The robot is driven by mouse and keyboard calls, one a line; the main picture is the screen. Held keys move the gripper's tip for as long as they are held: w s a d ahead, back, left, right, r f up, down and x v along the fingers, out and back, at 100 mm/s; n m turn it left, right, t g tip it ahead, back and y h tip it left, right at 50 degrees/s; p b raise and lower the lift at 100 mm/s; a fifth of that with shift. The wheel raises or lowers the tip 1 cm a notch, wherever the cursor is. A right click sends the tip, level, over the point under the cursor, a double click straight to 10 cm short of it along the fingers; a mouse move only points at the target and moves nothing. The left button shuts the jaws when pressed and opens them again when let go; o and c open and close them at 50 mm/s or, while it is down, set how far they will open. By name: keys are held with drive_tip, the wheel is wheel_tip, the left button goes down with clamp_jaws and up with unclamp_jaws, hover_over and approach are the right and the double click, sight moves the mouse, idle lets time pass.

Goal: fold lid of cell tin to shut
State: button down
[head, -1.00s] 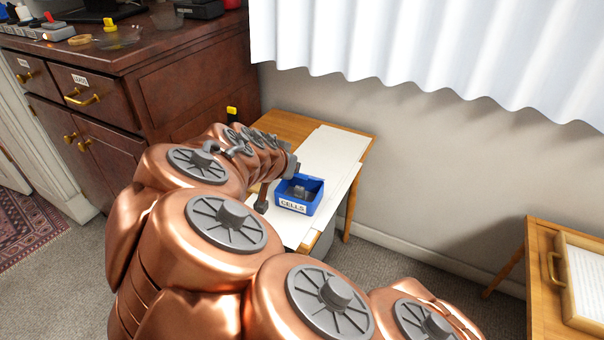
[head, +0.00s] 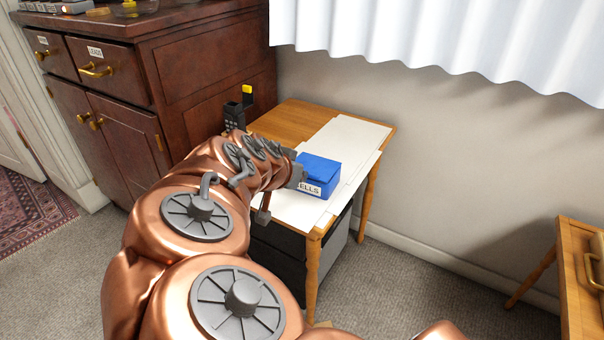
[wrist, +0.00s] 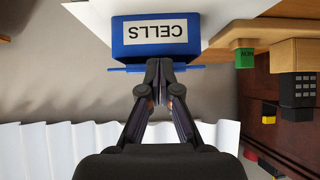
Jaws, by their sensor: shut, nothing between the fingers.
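The cell tin (head: 318,188) is a small blue box with a white CELLS label, standing on white sheets on a small wooden table. Its blue lid (head: 320,167) lies over the top, and the inside is hidden. In the wrist view the tin (wrist: 190,50) appears upside down, with the lid (wrist: 188,68) seen edge-on as a thin strip along its top. My gripper (wrist: 158,64) is shut and empty, its fingertips at the lid's edge on the label side. I cannot tell whether they touch it.
White sheets (head: 345,140) cover much of the wooden table (head: 287,118). A dark cabinet (head: 215,60) is on the left, a white curtain (head: 440,35) behind, and another table (head: 580,245) at right.

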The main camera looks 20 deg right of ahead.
drive_tip(key=shift+s+f+b, duration=0.1)
drive_tip(key=shift+f+b, duration=0.25)
drive_tip(key=shift+f, duration=0.2)
drive_tip(key=shift+r, duration=0.1)
wheel_tip(320, 180, up, 10)
idle(0.8)
